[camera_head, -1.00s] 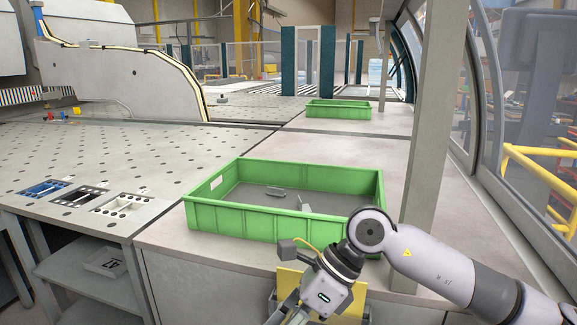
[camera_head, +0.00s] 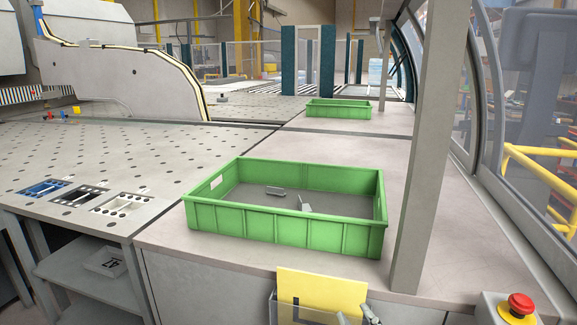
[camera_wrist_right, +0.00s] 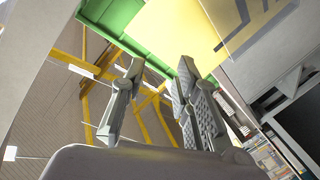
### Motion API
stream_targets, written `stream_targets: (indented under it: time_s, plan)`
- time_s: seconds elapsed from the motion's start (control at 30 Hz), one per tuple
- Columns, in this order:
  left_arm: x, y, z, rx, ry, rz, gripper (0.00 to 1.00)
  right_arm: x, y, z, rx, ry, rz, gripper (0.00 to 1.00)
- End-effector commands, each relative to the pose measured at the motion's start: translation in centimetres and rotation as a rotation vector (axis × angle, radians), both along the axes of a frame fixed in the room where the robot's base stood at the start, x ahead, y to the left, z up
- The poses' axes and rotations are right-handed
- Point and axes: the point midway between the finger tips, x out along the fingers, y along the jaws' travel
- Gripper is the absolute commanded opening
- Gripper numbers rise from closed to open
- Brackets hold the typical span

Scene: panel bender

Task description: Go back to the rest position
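My right gripper (camera_wrist_right: 160,70) shows in the right wrist view with its two fingers apart and nothing between them. In the head view only the tips of the right gripper (camera_head: 357,316) show at the bottom edge, beside a yellow sheet in a clear holder. The rest of the right arm is out of that view. My left gripper is in neither view.
A green crate (camera_head: 285,225) with a few small grey parts stands on the table (camera_head: 165,232). Another green crate (camera_head: 338,109) stands farther back. A grey post (camera_head: 421,180) rises right of the near crate. The yellow sheet (camera_head: 318,290) hangs at the front, left of a red button (camera_head: 520,303).

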Motion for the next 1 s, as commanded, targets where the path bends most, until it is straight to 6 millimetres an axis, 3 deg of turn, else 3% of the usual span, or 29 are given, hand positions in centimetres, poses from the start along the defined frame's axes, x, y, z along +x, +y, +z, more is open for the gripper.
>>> stream_targets:
  time_s: [0.03, 0.1, 0.2, 0.4, 0.63, 0.87, 1.0]
  plan:
    - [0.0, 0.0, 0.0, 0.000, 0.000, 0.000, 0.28, -1.8, -1.5, -3.5, 0.042, 0.137, -0.050, 0.28]
    - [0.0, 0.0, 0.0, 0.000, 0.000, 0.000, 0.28, -4.5, -3.2, -7.7, 0.092, 0.317, -0.113, 0.28]
    - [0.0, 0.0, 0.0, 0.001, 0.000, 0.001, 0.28, -9.0, -4.9, -12.5, 0.147, 0.541, -0.185, 0.28]
    - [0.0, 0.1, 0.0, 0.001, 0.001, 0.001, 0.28, -17.1, -6.6, -18.0, 0.210, 0.867, -0.281, 0.28]
    - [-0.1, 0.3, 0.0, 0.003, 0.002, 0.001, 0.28, -25.3, -7.3, -20.9, 0.252, 1.150, -0.354, 0.28]
    - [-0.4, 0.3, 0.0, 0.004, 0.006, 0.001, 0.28, -24.0, -7.1, -27.1, 0.244, 1.180, -0.356, 0.28]
    - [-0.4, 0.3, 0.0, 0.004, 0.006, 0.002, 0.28, -23.7, -7.0, -31.7, 0.238, 1.198, -0.357, 0.28]
